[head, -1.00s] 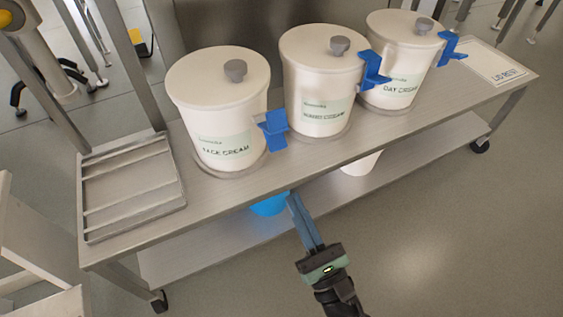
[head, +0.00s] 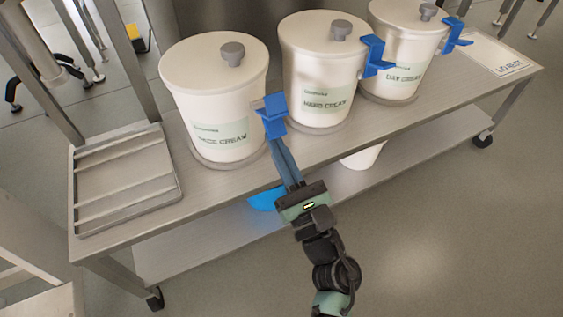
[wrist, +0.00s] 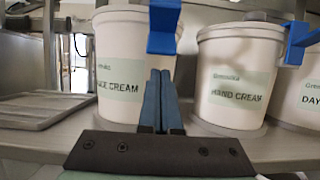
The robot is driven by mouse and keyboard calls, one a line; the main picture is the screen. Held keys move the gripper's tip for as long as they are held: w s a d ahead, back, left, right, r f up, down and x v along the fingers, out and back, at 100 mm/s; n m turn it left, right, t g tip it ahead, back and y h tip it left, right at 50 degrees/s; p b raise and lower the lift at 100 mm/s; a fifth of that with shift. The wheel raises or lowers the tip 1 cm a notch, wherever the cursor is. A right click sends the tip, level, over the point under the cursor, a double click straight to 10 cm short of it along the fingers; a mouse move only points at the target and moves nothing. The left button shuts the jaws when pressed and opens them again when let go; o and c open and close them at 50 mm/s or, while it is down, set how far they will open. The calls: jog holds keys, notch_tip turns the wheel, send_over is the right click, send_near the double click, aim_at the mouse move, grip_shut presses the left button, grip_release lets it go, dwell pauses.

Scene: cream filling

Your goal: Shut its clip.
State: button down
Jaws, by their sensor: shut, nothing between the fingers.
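Three white lidded tubs stand in a row on the metal bench. The face cream tub (head: 215,95) is leftmost, the hand cream tub (head: 318,75) is in the middle and the day cream tub (head: 405,55) is on the right. Each has a blue clip at its right side: the face cream clip (head: 271,116), the hand cream clip (head: 375,56) and the day cream clip (head: 455,36). My gripper (head: 277,148) is shut and empty, its tips just below the face cream clip. In the wrist view the clip (wrist: 163,28) is above the fingertips (wrist: 161,75); whether they touch is unclear.
A slatted metal rack (head: 125,180) lies on the bench's left end, and a flat lid rest sign (head: 495,52) on its right end. A blue object (head: 264,198) and a white container (head: 362,155) are on the lower shelf. The floor in front is clear.

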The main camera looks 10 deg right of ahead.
jog(key=shift+s+d+r, duration=0.2)
jog(key=shift+s+r, duration=0.45)
jog(key=shift+r, duration=0.15)
jog(key=shift+r+p, duration=0.15)
jog(key=shift+p, duration=0.35)
jog(key=shift+s+g+p, duration=0.1)
jog(key=shift+g+p, duration=0.2)
jog(key=shift+p, duration=0.35)
